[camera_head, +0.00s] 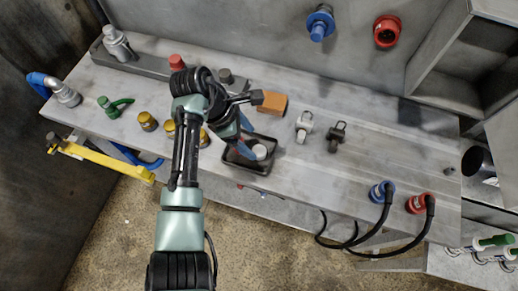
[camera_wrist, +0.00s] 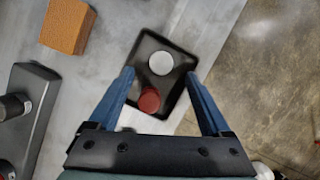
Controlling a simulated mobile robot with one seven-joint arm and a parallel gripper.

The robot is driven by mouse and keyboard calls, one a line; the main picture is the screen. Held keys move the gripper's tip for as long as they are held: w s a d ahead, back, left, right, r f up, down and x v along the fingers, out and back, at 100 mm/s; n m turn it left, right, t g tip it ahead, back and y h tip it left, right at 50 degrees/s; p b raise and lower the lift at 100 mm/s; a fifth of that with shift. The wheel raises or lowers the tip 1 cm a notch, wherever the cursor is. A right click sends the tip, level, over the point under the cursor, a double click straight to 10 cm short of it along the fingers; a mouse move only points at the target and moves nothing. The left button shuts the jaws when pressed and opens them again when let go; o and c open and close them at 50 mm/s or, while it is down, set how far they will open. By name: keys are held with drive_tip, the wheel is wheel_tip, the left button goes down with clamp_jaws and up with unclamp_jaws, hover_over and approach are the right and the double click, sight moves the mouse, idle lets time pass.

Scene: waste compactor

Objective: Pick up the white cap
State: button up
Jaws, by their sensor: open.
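The white cap (camera_head: 260,152) is a small round disc in a shallow black tray (camera_head: 250,168) on the grey bench. In the wrist view the white cap (camera_wrist: 160,63) lies in the far part of the tray (camera_wrist: 178,98), with a red cap (camera_wrist: 149,100) nearer to me. My gripper (camera_wrist: 158,76) is open and points down over the tray. Its two blue fingers are apart, with the white cap between and slightly beyond their tips in the picture. Nothing is held. In the head view my gripper (camera_head: 243,146) partly hides the tray, and the red cap is hidden.
An orange-brown block (camera_head: 272,103) sits behind the tray. A grey clevis (camera_head: 304,126) and a dark one (camera_head: 337,136) stand to its right. Brass fittings (camera_head: 148,121) are on the left. Blue (camera_head: 382,191) and red (camera_head: 420,203) plugs with black cables sit near the front edge.

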sight(258, 150)
drive_tip(key=x, duration=0.5)
drive_tip(key=shift+s+f, duration=0.1)
drive_tip(key=shift+f, duration=0.25)
clamp_jaws()
